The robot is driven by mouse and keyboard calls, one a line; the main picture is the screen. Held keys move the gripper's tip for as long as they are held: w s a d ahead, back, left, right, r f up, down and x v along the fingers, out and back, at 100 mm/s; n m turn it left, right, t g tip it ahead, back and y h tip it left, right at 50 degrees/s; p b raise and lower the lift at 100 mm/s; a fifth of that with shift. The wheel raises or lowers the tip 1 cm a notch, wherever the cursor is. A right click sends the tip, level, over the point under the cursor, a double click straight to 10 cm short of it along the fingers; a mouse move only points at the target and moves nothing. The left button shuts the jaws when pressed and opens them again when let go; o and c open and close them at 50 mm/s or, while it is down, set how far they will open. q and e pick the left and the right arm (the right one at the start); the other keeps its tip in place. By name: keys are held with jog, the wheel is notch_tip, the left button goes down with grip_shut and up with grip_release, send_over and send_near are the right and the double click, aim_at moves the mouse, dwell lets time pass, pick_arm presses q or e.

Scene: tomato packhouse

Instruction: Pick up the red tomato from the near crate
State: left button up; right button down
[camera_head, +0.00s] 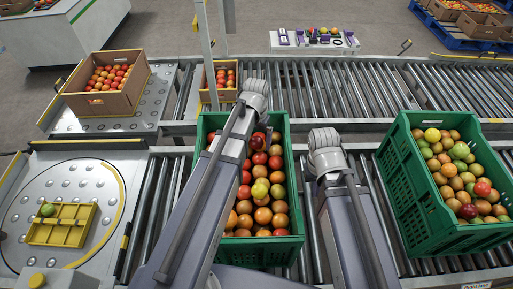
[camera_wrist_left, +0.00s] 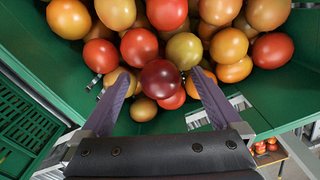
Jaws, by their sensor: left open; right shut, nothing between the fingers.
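The green crate (camera_head: 289,130) in front of me holds red, orange and yellowish tomatoes. My left arm reaches across it; in the head view the arm hides part of the fruit and I cannot make out the fingers. In the left wrist view my left gripper (camera_wrist_left: 160,76) is open, its two fingers pointing into the crate (camera_wrist_left: 110,55). A dark red tomato (camera_wrist_left: 160,80) lies between the fingertips, with gaps on both sides. Brighter red tomatoes (camera_wrist_left: 139,47) lie just beyond it. The fingers of my right gripper are not visible; only my right arm shows, right of the crate.
A second green crate (camera_head: 397,188) of mixed tomatoes stands to the right on the rollers. A yellow tray (camera_head: 75,212) with a green tomato (camera_head: 47,210) sits at left. Cardboard boxes (camera_head: 110,103) stand behind. The crate walls are close to my left gripper.

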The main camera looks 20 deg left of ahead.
aim_at(256, 139)
pick_arm(q)
jog(key=shift+f, duration=0.15)
jog(key=c, duration=1)
notch_tip(256, 139, up, 10)
jog(key=p, duration=1)
